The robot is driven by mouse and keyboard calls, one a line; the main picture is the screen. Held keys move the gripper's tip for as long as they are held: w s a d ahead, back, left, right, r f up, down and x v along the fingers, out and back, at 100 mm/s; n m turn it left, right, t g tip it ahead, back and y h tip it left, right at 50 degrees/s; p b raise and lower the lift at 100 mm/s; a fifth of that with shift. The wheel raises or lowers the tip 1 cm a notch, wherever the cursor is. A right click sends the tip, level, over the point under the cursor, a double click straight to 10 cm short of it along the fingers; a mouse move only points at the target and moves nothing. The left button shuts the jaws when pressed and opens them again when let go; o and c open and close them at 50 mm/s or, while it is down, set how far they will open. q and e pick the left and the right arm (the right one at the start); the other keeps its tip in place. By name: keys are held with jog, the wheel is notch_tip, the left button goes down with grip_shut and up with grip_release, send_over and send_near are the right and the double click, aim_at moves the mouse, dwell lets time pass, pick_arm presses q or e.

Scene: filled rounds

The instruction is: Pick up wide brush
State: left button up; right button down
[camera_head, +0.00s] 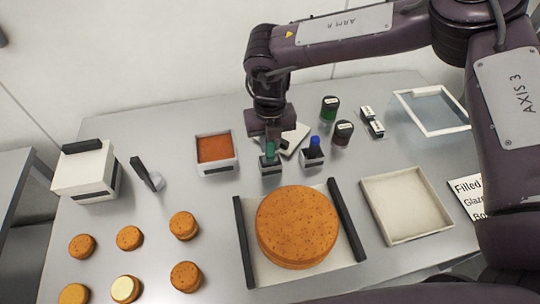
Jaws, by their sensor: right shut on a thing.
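My right gripper (271,136) points down at the middle of the table. It is shut on a green-handled tool (269,152), which stands upright in a small pale holder (271,167). The tool's lower end is hidden, so I cannot see its bristles or tell its width. A second, blue-topped tool (315,142) stands in a similar holder (312,159) just to the right. My left gripper is not in view.
A tray with dark side rails (246,258) bears a large orange round (297,227). Several small rounds (129,238) lie at front left. An orange-filled box (231,168), an empty pale tray (378,213), dark-capped jars (343,133) and a clear-topped frame (462,126) surround the holders.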

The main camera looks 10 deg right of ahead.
jog(key=shift+r, duration=0.15)
notch_tip(320, 180, up, 20)
jog(key=b, duration=0.3)
jog(key=shift+f, duration=0.2)
dwell(2.1)
